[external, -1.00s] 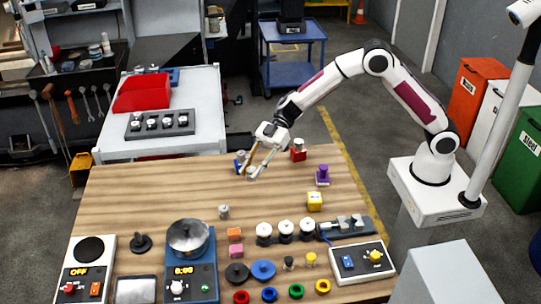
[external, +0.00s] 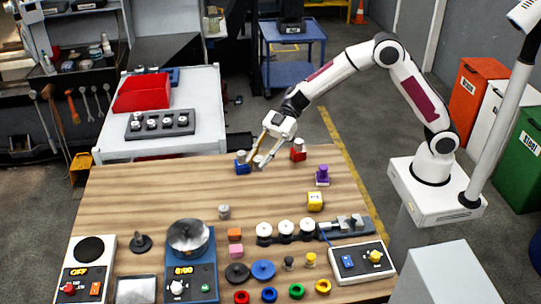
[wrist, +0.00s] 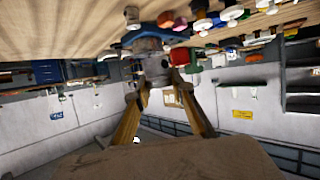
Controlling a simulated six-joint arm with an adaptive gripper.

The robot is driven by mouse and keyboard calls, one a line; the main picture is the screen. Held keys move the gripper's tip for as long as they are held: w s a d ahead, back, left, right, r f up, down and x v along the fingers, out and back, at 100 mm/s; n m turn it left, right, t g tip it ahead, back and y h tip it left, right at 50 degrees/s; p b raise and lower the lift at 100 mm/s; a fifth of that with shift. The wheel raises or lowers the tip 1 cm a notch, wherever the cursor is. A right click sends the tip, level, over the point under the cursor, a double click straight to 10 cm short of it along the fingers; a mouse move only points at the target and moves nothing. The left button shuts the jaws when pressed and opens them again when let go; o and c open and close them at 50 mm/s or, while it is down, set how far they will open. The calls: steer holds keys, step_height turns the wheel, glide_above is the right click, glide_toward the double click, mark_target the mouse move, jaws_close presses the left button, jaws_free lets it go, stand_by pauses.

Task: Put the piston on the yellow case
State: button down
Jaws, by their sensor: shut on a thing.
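My gripper (external: 260,161) hangs over the far middle of the wooden table, shut on the piston. In the wrist view the piston (wrist: 155,64) is a grey metal cylinder between the tips of the two orange-brown fingers (wrist: 160,90). In the external view the fingers mostly hide it. The yellow case (external: 315,201) is a small yellow block on the table, nearer the camera and to the right of my gripper. I cannot make out the yellow case in the wrist view.
A blue block (external: 242,163) stands just left of my gripper and a red block (external: 298,152) to its right. A purple piece (external: 322,176) stands behind the yellow case. White round parts (external: 285,229) stand in front of it. The left middle of the table is clear.

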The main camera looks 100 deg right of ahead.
steer(key=s+a+n+g+y, duration=0.1)
steer(key=s+a+g, duration=0.1)
steer(key=s, duration=0.7)
steer(key=s+a+r+n+g+y, duration=0.1)
steer(key=s+a, duration=0.3)
steer(key=s, duration=0.4)
steer(key=shift+s+a+n+g, duration=0.15)
steer(key=shift+s+n+g, duration=0.2)
steer(key=shift+n+g, duration=0.3)
steer(key=shift+t, duration=0.25)
glide_above(315, 197)
steer(key=shift+f, duration=3.15)
steer(key=shift+f, duration=1.9)
steer(key=shift+f, duration=0.1)
